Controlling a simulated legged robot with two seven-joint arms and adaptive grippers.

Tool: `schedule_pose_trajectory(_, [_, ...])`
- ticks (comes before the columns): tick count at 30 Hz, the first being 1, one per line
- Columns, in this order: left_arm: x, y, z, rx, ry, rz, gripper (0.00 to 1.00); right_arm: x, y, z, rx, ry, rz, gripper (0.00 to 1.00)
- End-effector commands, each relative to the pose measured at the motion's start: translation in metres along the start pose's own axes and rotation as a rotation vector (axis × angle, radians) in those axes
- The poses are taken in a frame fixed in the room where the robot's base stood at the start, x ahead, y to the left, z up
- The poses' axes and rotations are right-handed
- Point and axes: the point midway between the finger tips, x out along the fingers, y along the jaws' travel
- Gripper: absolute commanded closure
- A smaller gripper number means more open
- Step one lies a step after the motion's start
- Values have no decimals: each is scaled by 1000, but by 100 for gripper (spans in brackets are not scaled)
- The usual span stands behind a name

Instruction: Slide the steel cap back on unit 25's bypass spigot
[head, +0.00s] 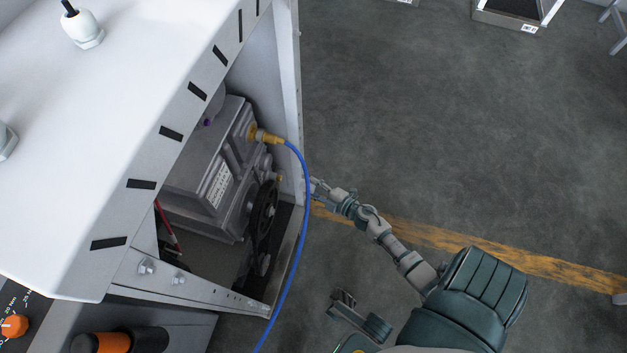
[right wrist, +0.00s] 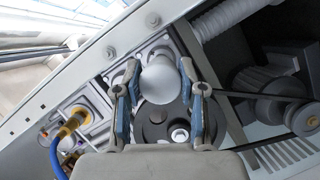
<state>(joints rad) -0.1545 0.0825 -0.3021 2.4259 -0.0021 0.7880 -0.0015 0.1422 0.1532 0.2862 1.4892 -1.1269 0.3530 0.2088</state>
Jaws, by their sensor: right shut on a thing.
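The steel cap (right wrist: 158,82) is a smooth, round, light grey piece between the fingers of my right gripper (right wrist: 160,70) in the right wrist view. The gripper is shut on it. In the head view my right gripper (head: 314,187) is at the right edge of the open white cabinet (head: 90,130), beside the blue hose; the cap cannot be made out there. The bypass spigot cannot be made out in either view. No number 25 can be read.
The blue hose (head: 303,215) runs from a brass fitting (head: 265,137) on the grey machine (head: 205,175) down past the cabinet opening. A dark pulley (head: 264,213) is inside. In the right wrist view a dark round plate (right wrist: 158,132) lies behind the cap.

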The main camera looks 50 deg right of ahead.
Motion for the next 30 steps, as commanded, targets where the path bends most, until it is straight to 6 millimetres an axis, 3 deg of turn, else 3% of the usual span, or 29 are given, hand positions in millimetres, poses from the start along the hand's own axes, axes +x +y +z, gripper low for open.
schedule_pose_trajectory(11, [1, 0, 0, 0, -1, 0, 54, 0, 0, 1, -1, -1, 3, 94])
schedule_pose_trajectory(30, [1, 0, 2, -1, -3, -2, 54, 49, -1, -19, -1, -1, 3, 94])
